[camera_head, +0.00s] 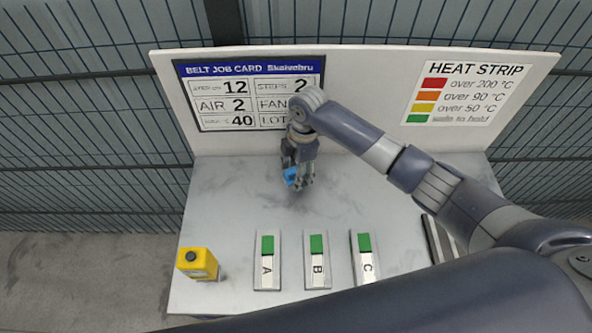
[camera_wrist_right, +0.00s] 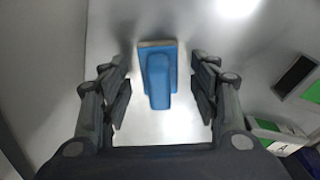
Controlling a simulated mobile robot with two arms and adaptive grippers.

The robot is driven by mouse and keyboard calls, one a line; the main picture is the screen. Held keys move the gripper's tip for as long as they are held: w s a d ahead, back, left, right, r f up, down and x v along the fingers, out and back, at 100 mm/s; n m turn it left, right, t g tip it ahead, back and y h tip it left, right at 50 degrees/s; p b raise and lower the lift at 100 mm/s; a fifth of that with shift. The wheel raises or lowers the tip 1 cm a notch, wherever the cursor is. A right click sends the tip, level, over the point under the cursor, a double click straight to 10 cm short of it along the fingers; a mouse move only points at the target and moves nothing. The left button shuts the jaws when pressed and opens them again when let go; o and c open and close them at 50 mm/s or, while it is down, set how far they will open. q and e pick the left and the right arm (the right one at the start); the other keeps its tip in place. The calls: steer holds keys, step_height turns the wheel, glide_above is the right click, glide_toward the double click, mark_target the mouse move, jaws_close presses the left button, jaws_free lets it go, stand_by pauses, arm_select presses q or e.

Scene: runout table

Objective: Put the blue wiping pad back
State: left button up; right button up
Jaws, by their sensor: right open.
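The blue wiping pad (camera_head: 289,174) is at the back middle of the table, just in front of the back board and partly hidden by my right gripper. In the right wrist view the blue wiping pad (camera_wrist_right: 158,82) shows a raised blue handle and a thin tan edge at its far end. My right gripper (camera_head: 299,182) points down at the pad. In the right wrist view the right gripper (camera_wrist_right: 162,92) is open, one finger on each side of the pad's handle, with gaps on both sides. My left gripper is not in view.
Labelled strips A (camera_head: 267,272), B (camera_head: 317,270) and C (camera_head: 366,270) with green ends lie along the front of the grey table (camera_head: 225,205). A yellow box (camera_head: 200,264) with a black button stands front left. My right arm spans the right side.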

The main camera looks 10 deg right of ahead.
steer(key=r, duration=0.3)
steer(key=d+r+b, duration=0.1)
steer(key=r, duration=0.3)
steer(key=r+b, duration=0.1)
steer(key=r, duration=0.2)
steer(key=shift+w+d+r, duration=0.15)
steer(key=shift+w+r, duration=0.05)
steer(key=shift+r, duration=0.75)
